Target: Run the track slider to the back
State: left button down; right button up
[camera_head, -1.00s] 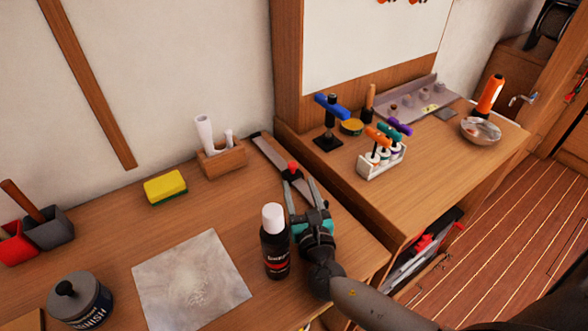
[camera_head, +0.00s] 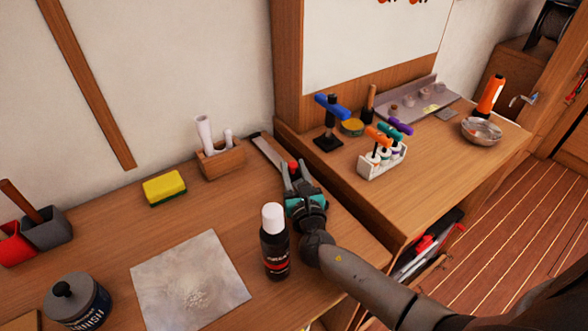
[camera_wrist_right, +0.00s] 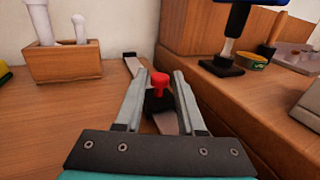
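The track slider is a black carriage (camera_wrist_right: 158,103) with a red knob (camera_wrist_right: 160,82) on top. It sits on a flat metal track (camera_head: 268,151) along the right side of the workbench, and the track runs on behind it to a dark back end. My right gripper (camera_head: 301,168) reaches in low from the front. In the right wrist view its two fingers (camera_wrist_right: 161,80) stand open on either side of the knob, with gaps visible beside the knob. Whether they touch the carriage I cannot tell. The gripper hides the front of the track. My left gripper is out of view.
A black bottle with a white cap (camera_head: 275,243) stands close left of my right arm. A wooden holder (camera_head: 221,161) is left of the track's back end.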

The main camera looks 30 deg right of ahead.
grip_shut()
dwell(1.1)
